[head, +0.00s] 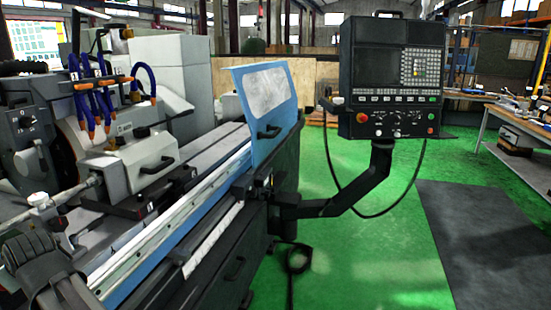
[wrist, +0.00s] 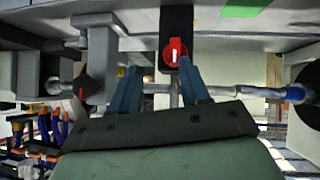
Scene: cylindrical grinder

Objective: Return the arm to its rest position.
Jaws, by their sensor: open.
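My gripper (wrist: 158,68) shows in the wrist view with its two blue-grey fingers spread apart and nothing held between them. A red rotary knob (wrist: 174,52) with a white mark sits on a black plate beyond the fingertips, close to the right finger. I cannot tell whether that finger touches it. In the head view I cannot make out my gripper for sure. The grinder (head: 150,240) fills the left side there, with a blue guard panel (head: 266,100) standing upright.
A control console (head: 390,75) hangs on a black swing arm (head: 340,205) at centre right. A workbench (head: 515,125) stands at far right. Blue coolant hoses (head: 145,78) rise over the grinder. Green floor (head: 390,265) is open before the console. A pipe (wrist: 240,91) crosses the wrist view.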

